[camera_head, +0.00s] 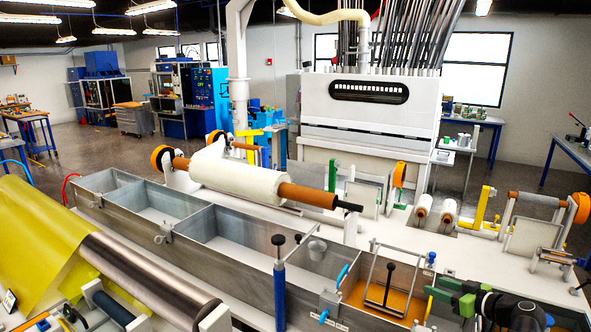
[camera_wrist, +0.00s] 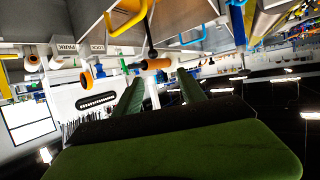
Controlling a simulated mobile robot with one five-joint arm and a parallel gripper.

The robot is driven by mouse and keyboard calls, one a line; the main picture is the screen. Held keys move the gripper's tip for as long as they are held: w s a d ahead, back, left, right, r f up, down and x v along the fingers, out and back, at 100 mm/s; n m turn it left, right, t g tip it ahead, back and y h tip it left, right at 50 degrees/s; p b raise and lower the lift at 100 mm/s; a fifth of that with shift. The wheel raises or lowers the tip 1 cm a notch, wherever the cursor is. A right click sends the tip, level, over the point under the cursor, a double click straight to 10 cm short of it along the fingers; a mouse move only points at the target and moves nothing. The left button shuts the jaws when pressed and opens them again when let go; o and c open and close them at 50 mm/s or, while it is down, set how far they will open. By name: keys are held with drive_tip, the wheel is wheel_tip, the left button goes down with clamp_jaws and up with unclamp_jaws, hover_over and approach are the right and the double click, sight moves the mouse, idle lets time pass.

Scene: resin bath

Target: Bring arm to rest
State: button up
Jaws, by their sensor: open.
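My gripper (camera_head: 437,289) shows at the lower right of the head view, with green fingers on a black arm. It points left, over or beside the right end of the metal bath (camera_head: 230,228), near a compartment of orange-brown liquid (camera_head: 372,299). In the wrist view, which is tilted almost upside down, the two green fingers of my gripper (camera_wrist: 161,84) stand apart. Nothing shows between them. The exact gap between the fingers and the bath rim cannot be told.
A wire frame with a black knob (camera_head: 389,270) stands in the orange-brown compartment. A blue post (camera_head: 279,290) rises at the bath's front. A white roll (camera_head: 236,178) on an orange-brown core lies behind the bath. Yellow sheet (camera_head: 40,240) covers the left front. Open floor (camera_head: 80,165) lies at the far left.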

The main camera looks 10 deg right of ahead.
drive_tip(key=w+a+f+n+g+y+b, duration=0.1)
drive_tip(key=w+a+f+n+g, duration=0.15)
drive_tip(key=a, duration=0.65)
drive_tip(key=w+a+f+n+g+y, duration=0.1)
drive_tip(key=a+f+g, duration=0.15)
drive_tip(key=a, duration=0.75)
drive_tip(key=w+a+f+n+g+y+b, duration=0.1)
drive_tip(key=w+a+f+n, duration=0.15)
drive_tip(key=a, duration=0.65)
drive_tip(key=s+a+f+m+g+h, duration=0.1)
drive_tip(key=s+a+f+g, duration=0.15)
drive_tip(key=a+f, duration=0.2)
drive_tip(key=s+a+f+g+h, duration=0.2)
drive_tip(key=s+a+f, duration=0.1)
drive_tip(key=a, duration=0.3)
drive_tip(key=s+d+f+m+g+h, duration=0.2)
drive_tip(key=s+d+m+h, duration=0.3)
drive_tip(key=m, duration=0.4)
drive_tip(key=shift+s+d+f, duration=0.25)
drive_tip(key=shift+d+f, duration=0.4)
drive_tip(key=shift+d, duration=0.15)
drive_tip(key=shift+g, duration=0.25)
